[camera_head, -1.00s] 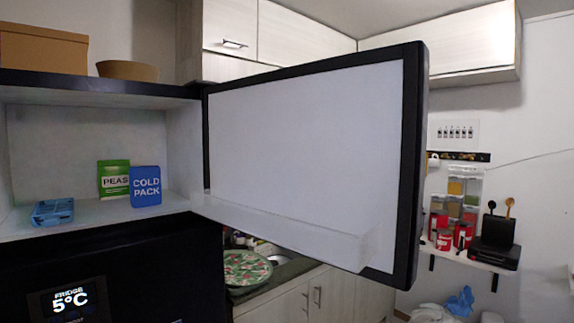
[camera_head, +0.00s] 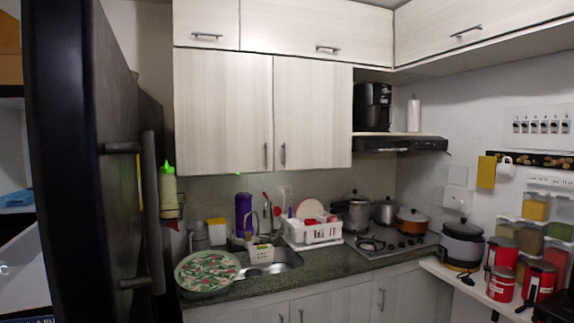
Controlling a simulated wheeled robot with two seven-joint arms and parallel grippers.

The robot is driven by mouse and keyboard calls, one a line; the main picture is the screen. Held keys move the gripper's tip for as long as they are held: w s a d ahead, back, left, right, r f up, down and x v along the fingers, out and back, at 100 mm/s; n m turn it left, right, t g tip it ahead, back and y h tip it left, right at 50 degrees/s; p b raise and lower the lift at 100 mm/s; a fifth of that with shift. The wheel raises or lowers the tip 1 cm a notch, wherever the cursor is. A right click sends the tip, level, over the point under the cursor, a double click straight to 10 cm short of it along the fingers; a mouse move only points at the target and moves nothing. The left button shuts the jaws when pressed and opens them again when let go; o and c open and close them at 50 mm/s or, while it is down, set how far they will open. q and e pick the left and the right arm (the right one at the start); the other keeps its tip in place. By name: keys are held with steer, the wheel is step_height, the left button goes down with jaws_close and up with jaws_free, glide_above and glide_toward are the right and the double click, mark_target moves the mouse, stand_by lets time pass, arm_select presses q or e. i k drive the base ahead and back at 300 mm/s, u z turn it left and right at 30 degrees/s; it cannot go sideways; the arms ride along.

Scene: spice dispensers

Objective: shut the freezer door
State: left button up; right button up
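The black freezer door (camera_head: 62,160) stands open, nearly edge-on to me at the left of the head view. Its outer face shows, with a long upright dark handle (camera_head: 152,215) on it. To the left of the door a thin strip of the freezer compartment (camera_head: 12,145) shows, with part of a blue tray (camera_head: 16,198) on its floor. The door hides most of the compartment. Neither of my grippers can be made out in the head view.
A counter (camera_head: 335,262) with a sink, a floral round tray (camera_head: 207,271), a dish rack (camera_head: 312,232) and a stove (camera_head: 385,245) runs along the back. A shelf with red canisters (camera_head: 502,283) is at the right. Wall cabinets (camera_head: 222,110) hang above.

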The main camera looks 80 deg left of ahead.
mark_target(92, 167)
steer(key=i, duration=0.45)
steer(key=u, duration=3.9)
steer(key=i, duration=0.5)
steer(key=z, duration=0.25)
steer(key=k, duration=0.65)
steer(key=u, duration=1.1)
steer(key=i, duration=0.5)
steer(key=z, duration=0.05)
